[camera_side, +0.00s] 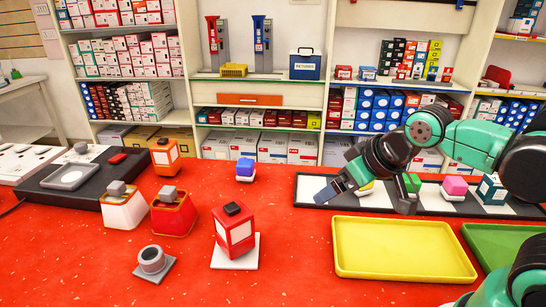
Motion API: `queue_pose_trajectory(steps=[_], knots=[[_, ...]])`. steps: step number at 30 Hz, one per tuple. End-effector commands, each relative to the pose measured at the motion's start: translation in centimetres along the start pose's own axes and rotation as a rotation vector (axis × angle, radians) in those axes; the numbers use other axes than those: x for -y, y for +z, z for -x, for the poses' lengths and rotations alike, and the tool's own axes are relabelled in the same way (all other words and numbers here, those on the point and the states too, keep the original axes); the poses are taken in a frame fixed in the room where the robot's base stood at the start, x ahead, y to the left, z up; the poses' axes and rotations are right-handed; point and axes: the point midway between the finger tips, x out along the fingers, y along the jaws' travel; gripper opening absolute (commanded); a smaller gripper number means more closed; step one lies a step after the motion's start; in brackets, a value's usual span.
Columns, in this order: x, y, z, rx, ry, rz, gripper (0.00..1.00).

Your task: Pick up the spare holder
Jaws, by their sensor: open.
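The likeliest spare holder is a grey round cup-like piece (152,260) on a small grey square base, at the front left of the red table. I cannot tell for sure that this is the one meant. My gripper (366,200) is open, with its fingers spread, over the black-and-white strip at the right. The grey holder is well to its left and nearer the camera. A small yellow and white piece (365,188) shows between the fingers, and a green block (411,182) is beside the right finger. My gripper holds nothing that I can see.
A red lantern-like box (235,230) stands on a white plate right of the grey holder. Red and orange containers (173,215) stand behind it. A blue block (245,170) sits mid-table. Yellow tray (400,272) and green tray (500,238) lie front right.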

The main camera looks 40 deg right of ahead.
Motion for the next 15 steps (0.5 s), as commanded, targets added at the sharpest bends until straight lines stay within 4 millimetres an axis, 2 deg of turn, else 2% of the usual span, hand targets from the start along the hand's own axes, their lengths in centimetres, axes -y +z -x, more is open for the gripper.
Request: queue_pose_trajectory(steps=[5,9,15], knots=[[0.0,-1.2,1.8,0.0,0.0,0.0,0.92],[0.0,-2.8,4.0,0.0,0.0,0.0,0.92],[3.1,-6.3,2.6,-0.079,-0.071,0.086,0.92]])
